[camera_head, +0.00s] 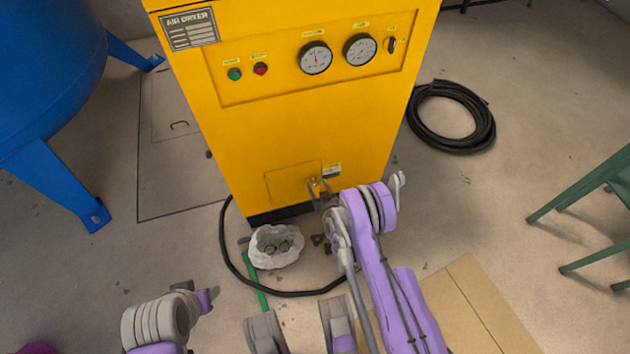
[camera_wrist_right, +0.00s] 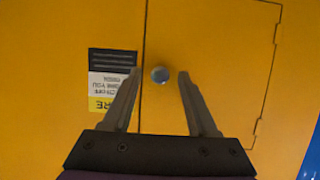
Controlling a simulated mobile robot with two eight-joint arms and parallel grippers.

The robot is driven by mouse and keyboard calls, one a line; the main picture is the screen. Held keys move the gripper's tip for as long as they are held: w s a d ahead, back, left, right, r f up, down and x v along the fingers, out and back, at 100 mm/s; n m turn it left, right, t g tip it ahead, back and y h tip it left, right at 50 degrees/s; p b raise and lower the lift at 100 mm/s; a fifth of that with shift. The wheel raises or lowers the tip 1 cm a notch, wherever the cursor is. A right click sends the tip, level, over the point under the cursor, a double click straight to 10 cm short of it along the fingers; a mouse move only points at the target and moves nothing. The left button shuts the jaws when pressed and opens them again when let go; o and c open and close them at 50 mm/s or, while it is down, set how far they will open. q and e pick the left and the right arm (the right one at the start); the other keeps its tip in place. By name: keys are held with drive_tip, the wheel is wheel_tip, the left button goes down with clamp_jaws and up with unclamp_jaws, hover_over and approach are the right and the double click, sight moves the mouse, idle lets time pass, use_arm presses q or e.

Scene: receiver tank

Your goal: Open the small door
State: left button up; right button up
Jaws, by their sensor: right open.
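The small door (camera_head: 284,184) is a yellow panel low on the front of the yellow air dryer (camera_head: 290,130), and it looks closed. In the right wrist view the door (camera_wrist_right: 215,70) fills the right side, with a thin seam on its left and hinges on its right edge. A small round knob (camera_wrist_right: 160,75) sits near the seam. My right gripper (camera_head: 318,188) is at the door's knob side. In the wrist view its open fingers (camera_wrist_right: 159,76) stand either side of the knob, with gaps showing.
A label (camera_wrist_right: 112,78) is beside the seam. A white bag (camera_head: 276,246), a green bar (camera_head: 256,280) and a black hose (camera_head: 300,293) lie on the floor before the dryer. A blue tank (camera_head: 45,70) stands left, coiled hose (camera_head: 480,120) and green furniture (camera_head: 590,185) right.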

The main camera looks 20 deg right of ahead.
drive_tip(key=shift+s, duration=0.1)
drive_tip(key=shift+c, duration=0.7)
clamp_jaws()
drive_tip(key=shift+r, duration=0.1)
idle(0.5)
